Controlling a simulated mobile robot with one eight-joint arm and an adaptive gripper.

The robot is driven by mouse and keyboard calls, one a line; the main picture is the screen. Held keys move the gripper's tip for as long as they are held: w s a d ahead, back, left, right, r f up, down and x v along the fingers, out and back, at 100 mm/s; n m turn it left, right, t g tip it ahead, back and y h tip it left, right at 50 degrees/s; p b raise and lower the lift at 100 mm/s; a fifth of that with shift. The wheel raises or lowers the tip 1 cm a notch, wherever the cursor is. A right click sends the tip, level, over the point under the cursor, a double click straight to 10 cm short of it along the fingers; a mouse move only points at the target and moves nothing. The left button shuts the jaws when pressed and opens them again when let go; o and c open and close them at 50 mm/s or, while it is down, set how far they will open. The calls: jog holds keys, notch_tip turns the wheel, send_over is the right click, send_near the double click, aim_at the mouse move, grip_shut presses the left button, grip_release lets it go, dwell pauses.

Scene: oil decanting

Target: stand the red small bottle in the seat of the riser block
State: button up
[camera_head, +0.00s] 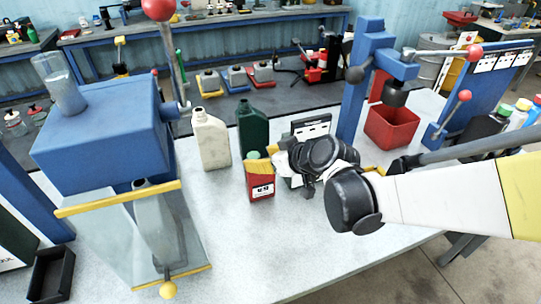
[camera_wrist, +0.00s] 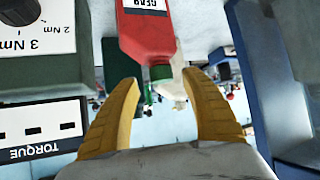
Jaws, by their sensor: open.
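The red small bottle (camera_head: 261,186) stands upright on the table in the head view, with a green cap and a pale label. In the wrist view the red bottle (camera_wrist: 148,35) appears upside down, its cap pointing toward my gripper. My gripper (camera_wrist: 160,78) is open, its two yellow fingers spread either side of the cap end. In the head view my gripper (camera_head: 268,163) reaches in from the right, just behind and beside the bottle's top. I cannot tell whether a finger touches it. I cannot make out the riser block or its seat with certainty.
A cream jug (camera_head: 211,140) and a dark green bottle (camera_head: 253,128) stand behind the red bottle. A torque tester (camera_wrist: 40,125) is close beside my gripper. A blue press (camera_head: 105,135) stands at left, a red bin (camera_head: 391,127) at right.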

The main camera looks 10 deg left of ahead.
aim_at(258, 158)
jog(key=b+x, duration=0.1)
jog(key=x, duration=0.2)
jog(key=shift+a+f, duration=0.1)
jog(key=shift+c, duration=0.5)
grip_shut()
